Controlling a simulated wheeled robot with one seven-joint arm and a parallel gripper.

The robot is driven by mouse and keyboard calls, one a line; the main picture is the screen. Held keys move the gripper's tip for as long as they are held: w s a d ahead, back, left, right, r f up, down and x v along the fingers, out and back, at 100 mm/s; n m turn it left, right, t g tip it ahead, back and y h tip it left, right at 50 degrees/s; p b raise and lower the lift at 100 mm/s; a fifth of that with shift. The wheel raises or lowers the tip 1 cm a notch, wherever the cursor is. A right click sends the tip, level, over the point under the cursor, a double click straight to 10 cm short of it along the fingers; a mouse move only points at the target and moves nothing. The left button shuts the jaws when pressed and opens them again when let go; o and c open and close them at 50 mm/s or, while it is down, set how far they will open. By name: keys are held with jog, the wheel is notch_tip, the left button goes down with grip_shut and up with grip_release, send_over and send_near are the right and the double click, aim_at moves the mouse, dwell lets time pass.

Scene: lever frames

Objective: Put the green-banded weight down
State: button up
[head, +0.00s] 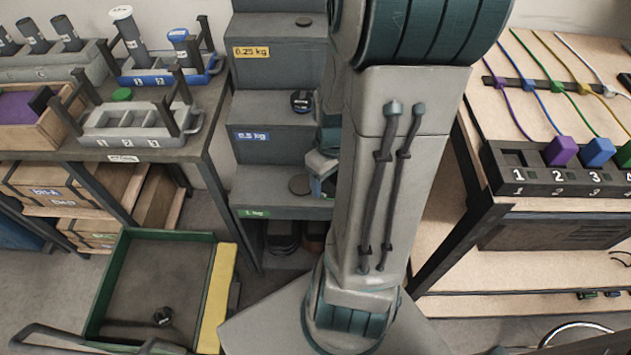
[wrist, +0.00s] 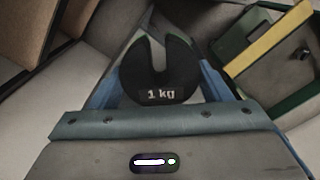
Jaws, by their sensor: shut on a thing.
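My gripper (wrist: 160,72) is shut on a dark slotted weight (wrist: 183,80) marked "1 kg", between its blue fingers in the wrist view. In the head view, part of my gripper (head: 323,170) shows beside my arm, near the grey stepped rack, and the held weight cannot be made out. The rack's lowest step (head: 260,201) has a green "1 kg" label. A green tray with one yellow side (head: 217,300) stands on the floor at lower left; it also shows in the wrist view (wrist: 262,42).
A small dark object (head: 162,316) lies in the tray, with bare floor around it. Dark discs sit on the rack's steps, one on the blue-labelled "0.5 kg" step (head: 301,101). A bench (head: 190,150) with holders is at left; a wooden bench with a numbered block (head: 540,180) is at right.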

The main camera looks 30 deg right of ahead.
jog(key=b, duration=0.3)
send_over(301, 184)
notch_tip(301, 184, down, 6)
jog(key=shift+w+f, duration=0.1)
jog(key=shift+f, duration=0.15)
jog(key=shift+f+b, duration=0.35)
jog(key=shift+f, duration=1.6)
jog(key=shift+f, duration=0.15)
jog(key=o, duration=1.8)
jog(key=shift+c, duration=0.2)
